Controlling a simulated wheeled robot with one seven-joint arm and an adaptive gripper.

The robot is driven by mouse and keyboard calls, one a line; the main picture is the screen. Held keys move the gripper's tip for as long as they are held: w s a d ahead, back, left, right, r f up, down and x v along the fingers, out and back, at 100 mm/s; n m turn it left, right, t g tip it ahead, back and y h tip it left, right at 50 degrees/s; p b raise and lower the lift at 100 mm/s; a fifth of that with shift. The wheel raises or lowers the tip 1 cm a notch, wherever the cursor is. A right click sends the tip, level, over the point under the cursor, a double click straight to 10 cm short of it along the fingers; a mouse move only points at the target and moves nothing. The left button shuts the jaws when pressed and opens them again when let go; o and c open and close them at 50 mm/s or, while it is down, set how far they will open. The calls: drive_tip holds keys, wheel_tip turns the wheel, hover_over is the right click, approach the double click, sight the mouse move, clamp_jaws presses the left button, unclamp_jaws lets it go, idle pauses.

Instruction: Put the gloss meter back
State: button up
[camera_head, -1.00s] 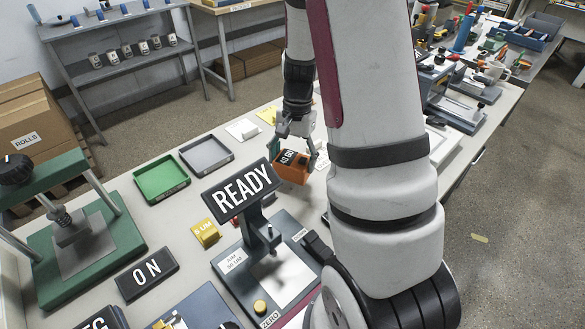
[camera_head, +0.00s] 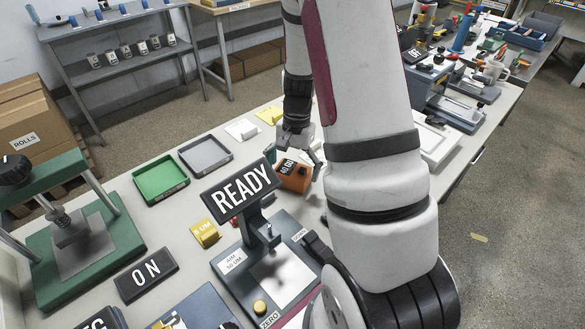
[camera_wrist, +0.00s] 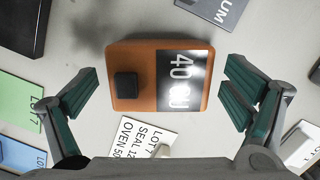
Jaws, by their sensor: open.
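The gloss meter is an orange block (camera_head: 297,180) with a dark display reading about 40 GU. It sits on the bench behind and right of the READY sign, which partly hides it. In the wrist view the meter (camera_wrist: 135,92) lies between the spread fingers, with a black knob on its top. My gripper (camera_wrist: 160,80) is open, its green-padded fingers clear of the meter on both sides. In the head view my gripper (camera_head: 302,152) hangs at the meter, partly behind it and my arm.
A labelled LOT 7 card (camera_wrist: 140,143) lies close beside the meter. A green tray (camera_head: 160,190) and a grey tray (camera_head: 205,168) stand to the left. The READY stand (camera_head: 240,192) is close in front. White and yellow pieces lie behind.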

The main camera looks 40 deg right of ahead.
sight(295, 165)
drive_tip(key=a+r+n+t+p, duration=0.1)
drive_tip(key=a+r+p, duration=0.15)
drive_tip(key=r, duration=0.75)
drive_tip(key=a+r+n+p, duration=0.1)
drive_tip(key=r+n+p, duration=0.15)
drive_tip(key=r, duration=0.75)
drive_tip(key=s+a+r+n+t, duration=0.2)
drive_tip(key=s+a+r+n, duration=0.3)
drive_tip(key=s+a+r, duration=0.2)
drive_tip(key=s+a+r+n+t+h, duration=0.1)
drive_tip(key=s+a+r+n+t, duration=0.2)
drive_tip(key=s+a+r, duration=0.4)
drive_tip(key=shift+s+a+n+h, duration=0.25)
drive_tip(key=shift+s+n, duration=0.6)
drive_tip(key=shift+s, duration=1.45)
